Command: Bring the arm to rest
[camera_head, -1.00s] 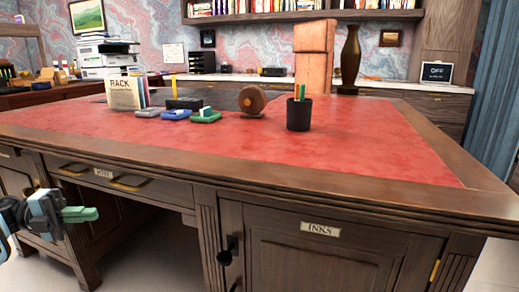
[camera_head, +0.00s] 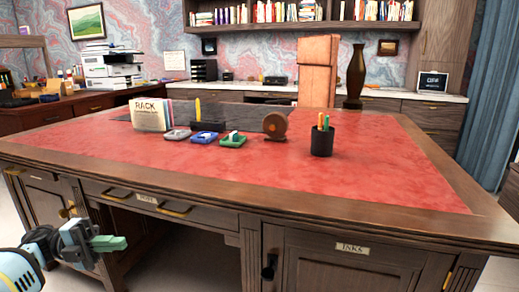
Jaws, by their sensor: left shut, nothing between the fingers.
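My left gripper (camera_head: 122,243) shows at the lower left of the head view, in front of the desk drawers and below the desk top's edge. Its green fingers are shut together with nothing between them, pointing right. It appears apart from the desk. My right gripper is out of view.
The desk (camera_head: 345,212) with a red leather top fills the middle. On it stand a pen cup (camera_head: 322,142), a round brown object (camera_head: 276,125), small pads (camera_head: 206,138) and a rack (camera_head: 150,115). The near right of the top is clear.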

